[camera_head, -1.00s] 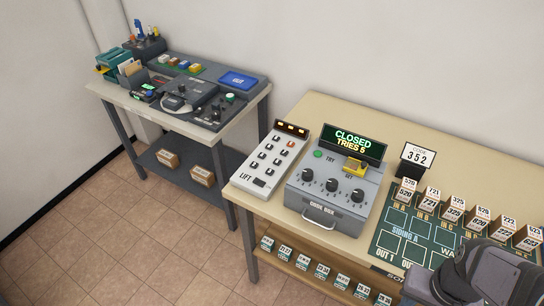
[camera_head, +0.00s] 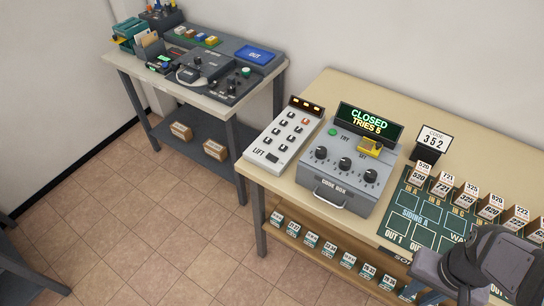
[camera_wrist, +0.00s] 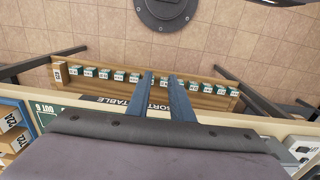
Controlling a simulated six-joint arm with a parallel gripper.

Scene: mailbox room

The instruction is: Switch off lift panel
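The lift panel (camera_head: 284,134) is a white slanted box marked LIFT, lying on the left part of the wooden table. It has several small dark switches, one orange-red one, and a dark top strip with three lit yellow marks. A small dark rocker sits near the LIFT label. My arm (camera_head: 485,265) is at the lower right of the head view, well to the right of the panel. In the wrist view, my gripper (camera_wrist: 161,76) has two dark blue-grey fingers apart, with nothing between them. It points down past the table's front edge; the lift panel is not clearly seen there.
A grey code box (camera_head: 345,165), reading CLOSED TRIES 5, stands close right of the panel. Numbered blocks (camera_head: 466,190) stand on a green siding board (camera_head: 408,213). A shelf below (camera_head: 325,245) holds small boxes. Another equipment table (camera_head: 200,95) stands left.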

